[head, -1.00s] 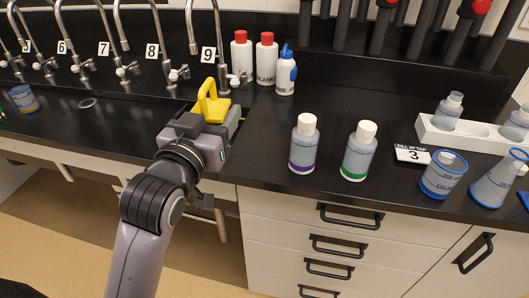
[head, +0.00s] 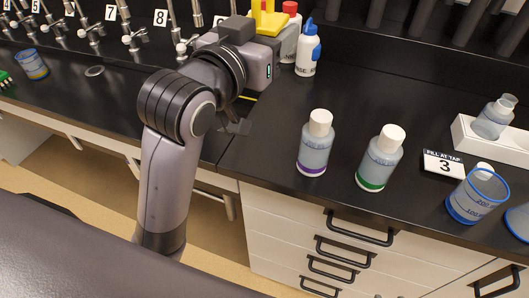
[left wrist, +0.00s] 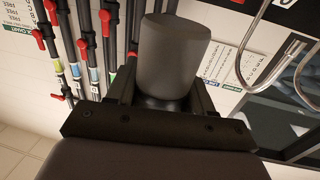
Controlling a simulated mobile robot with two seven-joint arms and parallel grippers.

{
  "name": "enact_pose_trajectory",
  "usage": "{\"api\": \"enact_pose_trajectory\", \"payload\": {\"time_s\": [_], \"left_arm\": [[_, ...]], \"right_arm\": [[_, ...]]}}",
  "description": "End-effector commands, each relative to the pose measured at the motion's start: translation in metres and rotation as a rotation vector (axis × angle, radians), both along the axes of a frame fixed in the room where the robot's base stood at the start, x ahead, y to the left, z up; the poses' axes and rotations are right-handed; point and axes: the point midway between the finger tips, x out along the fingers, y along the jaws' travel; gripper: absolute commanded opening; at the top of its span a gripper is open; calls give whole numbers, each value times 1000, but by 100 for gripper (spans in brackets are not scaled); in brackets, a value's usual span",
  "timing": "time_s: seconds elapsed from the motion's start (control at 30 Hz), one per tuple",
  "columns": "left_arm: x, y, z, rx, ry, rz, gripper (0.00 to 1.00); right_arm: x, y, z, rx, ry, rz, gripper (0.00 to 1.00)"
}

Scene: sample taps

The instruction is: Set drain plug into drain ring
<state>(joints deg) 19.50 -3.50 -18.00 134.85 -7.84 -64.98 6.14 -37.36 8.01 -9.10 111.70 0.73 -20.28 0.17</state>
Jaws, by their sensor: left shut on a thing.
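My left gripper (head: 262,22) is raised over the counter near the white bottles in the head view, well right of the ring. In the left wrist view, its dark fingers (left wrist: 165,88) are shut on a dark grey cylinder, the drain plug (left wrist: 172,50), which sticks out beyond them. Yellow parts show at the gripper's far end in the head view; I cannot tell what they belong to. The drain ring (head: 95,71) is a small pale ring on the black counter at the left, with nothing seen in it. My right gripper is not in view.
Numbered taps line the back left. A blue-capped wash bottle (head: 307,52) stands just right of the gripper. A purple-banded bottle (head: 315,145), a green-banded bottle (head: 380,160) and a beaker (head: 474,197) stand nearer. The counter around the ring is mostly clear.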

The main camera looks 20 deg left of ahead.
Motion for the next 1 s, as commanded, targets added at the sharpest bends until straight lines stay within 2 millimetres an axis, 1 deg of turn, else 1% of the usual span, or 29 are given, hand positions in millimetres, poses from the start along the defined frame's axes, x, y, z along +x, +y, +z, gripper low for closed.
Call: {"api": "enact_pose_trajectory", "payload": {"time_s": [0.07,0.17,0.5,0.6,0.7,0.87,0.97,1.0], "left_arm": [[0,0,-6,0,1,1,11],[0,0,-25,2,4,1,11],[0,0,-116,2,6,0,11],[0,0,-137,1,4,0,11],[0,0,-150,1,0,0,11],[0,0,-161,0,0,1,11],[-1,0,-177,0,2,0,11],[0,0,-179,1,4,1,11]], "right_arm": [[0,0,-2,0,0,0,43],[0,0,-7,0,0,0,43],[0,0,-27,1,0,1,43],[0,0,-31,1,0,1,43],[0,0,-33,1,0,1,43],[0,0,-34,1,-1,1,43],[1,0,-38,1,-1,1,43],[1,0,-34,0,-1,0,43]]}}
